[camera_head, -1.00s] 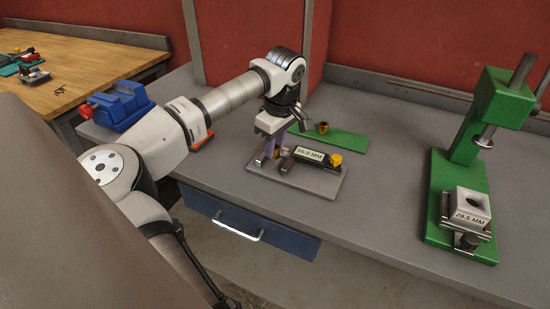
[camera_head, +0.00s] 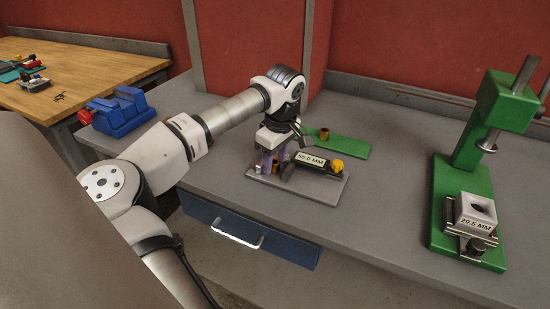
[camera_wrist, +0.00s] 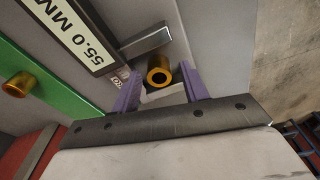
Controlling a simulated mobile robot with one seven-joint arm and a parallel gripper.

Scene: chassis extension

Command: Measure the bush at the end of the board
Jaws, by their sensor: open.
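A brass bush (camera_wrist: 158,74) stands between the purple fingers of my gripper (camera_wrist: 161,88) in the wrist view, with its open bore toward the camera. The fingers are open on either side of it. In the head view my gripper (camera_head: 272,155) is low over the left end of a grey gauge plate (camera_head: 318,192), largely hiding this bush. The gauge's black body (camera_head: 318,165) has a display reading 55.0 MM and a yellow knob (camera_head: 338,165). A green board (camera_head: 345,146) lies behind, with another brass bush (camera_head: 323,133) standing at its left end.
A green press stand (camera_head: 468,175) with a block labelled 29.5 MM (camera_head: 476,212) is at the right. A blue vice (camera_head: 122,110) is at the left. The grey bench (camera_head: 385,200) is clear between gauge and press. A wooden table (camera_head: 85,75) stands behind left.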

